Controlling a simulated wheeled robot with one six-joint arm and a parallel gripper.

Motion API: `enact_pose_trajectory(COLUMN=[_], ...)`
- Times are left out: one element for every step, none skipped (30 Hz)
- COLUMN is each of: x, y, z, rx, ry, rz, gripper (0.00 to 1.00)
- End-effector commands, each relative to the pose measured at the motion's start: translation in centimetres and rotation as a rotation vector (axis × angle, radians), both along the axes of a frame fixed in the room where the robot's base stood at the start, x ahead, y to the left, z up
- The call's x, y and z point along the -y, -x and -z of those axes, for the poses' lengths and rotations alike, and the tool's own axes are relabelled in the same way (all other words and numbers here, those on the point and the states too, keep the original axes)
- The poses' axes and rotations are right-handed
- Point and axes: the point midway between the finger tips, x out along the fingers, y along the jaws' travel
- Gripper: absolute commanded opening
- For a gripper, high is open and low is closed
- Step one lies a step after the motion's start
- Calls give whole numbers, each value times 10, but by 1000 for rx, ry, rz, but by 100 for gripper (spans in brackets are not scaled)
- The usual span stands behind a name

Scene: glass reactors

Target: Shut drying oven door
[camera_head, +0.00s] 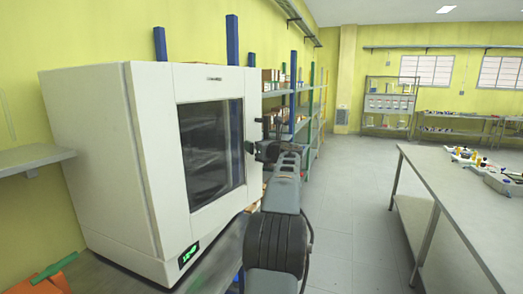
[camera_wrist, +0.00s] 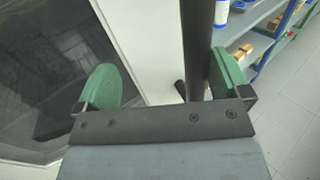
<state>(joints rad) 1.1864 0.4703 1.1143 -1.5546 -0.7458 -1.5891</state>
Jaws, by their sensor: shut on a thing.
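The drying oven (camera_head: 100,150) is a large white cabinet at the left of the head view. Its white door (camera_head: 205,84) has a dark window and looks flush or nearly flush with the front; I cannot tell if a small gap remains. My gripper (camera_head: 262,151) is at the door's right edge, shut on the door handle. In the wrist view the handle (camera_wrist: 195,45) is a dark upright bar between my green fingers (camera_wrist: 165,80), close to the right one. The door's window fills the left of that view. The exact contact is partly hidden.
A grey bench (camera_head: 450,190) with small items stands at the right. Shelves (camera_head: 285,93) with boxes stand behind the oven along the yellow wall. The grey floor (camera_head: 350,215) between oven and bench is clear. An orange object (camera_head: 40,278) lies at lower left.

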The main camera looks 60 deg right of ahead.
Motion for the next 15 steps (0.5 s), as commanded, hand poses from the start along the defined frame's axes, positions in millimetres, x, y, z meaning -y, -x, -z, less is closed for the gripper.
enact_pose_trajectory(x=[-8, -8, -8, -8, -8, -8, -7, -7, -7, -6, -6, -6, -5, -5, -5], y=[-3, -3, -2, -1, -1, -1, -1, -1, -1, -1, -1, -1, 0, 0, 1], z=[-2, -2, -3, -3, -3, -3, -3, -3, -3, -3, -3, -2, -2, -2, -2], rx=[3, 3, 3, 3, 3, 3, 3, 3, 3, 4, 4, 2, 2, 2, 2], ry=[1, 2, 3, 3, 3, 3, 3, 3, 3, 2, 2, 0, 0, 1, 1], rz=[-22, -23, -23, -23, -23, -23, -23, -23, -23, -23, -23, -17, -16, -16, -16], gripper=[77, 79, 80, 81, 81, 81, 81, 81, 81, 81, 81, 80, 79, 77, 74])
